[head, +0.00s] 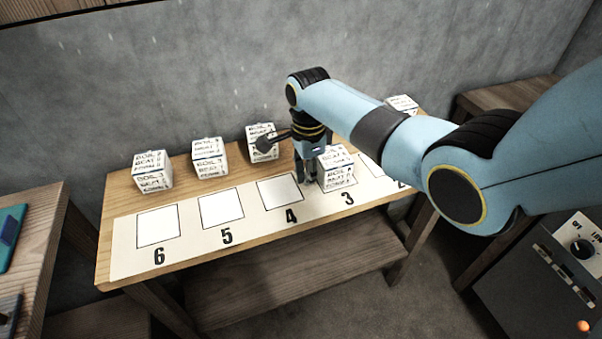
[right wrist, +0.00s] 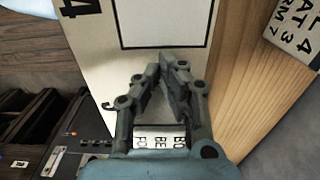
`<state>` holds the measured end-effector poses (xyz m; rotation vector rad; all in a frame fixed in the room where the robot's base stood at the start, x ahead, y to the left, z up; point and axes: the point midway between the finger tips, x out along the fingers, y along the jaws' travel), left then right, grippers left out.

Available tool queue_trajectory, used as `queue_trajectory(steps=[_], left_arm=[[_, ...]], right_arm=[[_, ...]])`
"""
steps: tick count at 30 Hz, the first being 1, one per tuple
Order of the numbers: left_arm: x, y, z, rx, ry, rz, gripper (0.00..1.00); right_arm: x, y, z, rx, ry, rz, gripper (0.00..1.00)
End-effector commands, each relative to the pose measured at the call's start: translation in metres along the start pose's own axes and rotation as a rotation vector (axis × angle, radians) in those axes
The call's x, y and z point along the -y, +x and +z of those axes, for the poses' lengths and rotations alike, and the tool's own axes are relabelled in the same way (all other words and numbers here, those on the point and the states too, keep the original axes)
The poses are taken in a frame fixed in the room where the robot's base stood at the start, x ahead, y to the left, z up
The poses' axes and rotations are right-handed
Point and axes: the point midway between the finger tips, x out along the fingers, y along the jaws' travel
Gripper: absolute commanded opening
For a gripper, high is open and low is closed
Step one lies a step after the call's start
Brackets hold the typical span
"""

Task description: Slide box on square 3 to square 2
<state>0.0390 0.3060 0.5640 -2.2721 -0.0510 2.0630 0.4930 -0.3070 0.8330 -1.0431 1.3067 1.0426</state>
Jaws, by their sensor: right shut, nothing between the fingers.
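A white box with black lettering (head: 338,172) stands on square 3 of the pale numbered strip (head: 188,240), covering most of that square. My right gripper (head: 309,184) points down just left of this box, between it and square 4 (head: 280,193). Its fingers are shut and empty; I cannot tell whether they touch the box. In the right wrist view the fingertips (right wrist: 172,62) lie close together, and a lettered white face (right wrist: 160,137) shows behind the finger links. Square 2 (head: 372,166) is mostly hidden by my right arm. My left gripper is not in view.
Similar boxes stand along the back of the wooden table (head: 110,215): behind square 6 (head: 153,172), square 5 (head: 210,158) and square 4 (head: 262,143). Another box (head: 402,104) stands at the far right, partly behind my arm. Squares 4, 5 and 6 are empty.

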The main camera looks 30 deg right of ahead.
Motion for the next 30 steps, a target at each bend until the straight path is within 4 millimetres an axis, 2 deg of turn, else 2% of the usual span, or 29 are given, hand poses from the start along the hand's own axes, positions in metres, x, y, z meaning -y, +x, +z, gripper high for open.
queue_trajectory(steps=[7,10,16,22,26,30], left_arm=[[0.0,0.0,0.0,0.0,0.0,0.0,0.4],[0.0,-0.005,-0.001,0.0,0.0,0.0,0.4],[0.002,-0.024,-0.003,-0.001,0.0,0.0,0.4],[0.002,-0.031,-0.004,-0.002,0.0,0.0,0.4],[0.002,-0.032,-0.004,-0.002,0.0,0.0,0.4],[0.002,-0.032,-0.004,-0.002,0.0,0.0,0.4]], right_arm=[[0.0,0.0,-0.001,-0.001,0.0,0.001,0.0],[-0.001,-0.001,-0.011,-0.003,0.0,0.003,0.0],[0.0,-0.004,-0.064,-0.006,0.003,0.003,0.0],[0.0,-0.001,-0.118,-0.004,0.003,0.002,0.0],[0.0,0.0,-0.139,-0.002,0.002,0.002,0.0],[0.0,0.0,-0.145,-0.001,-0.001,0.0,0.0]])
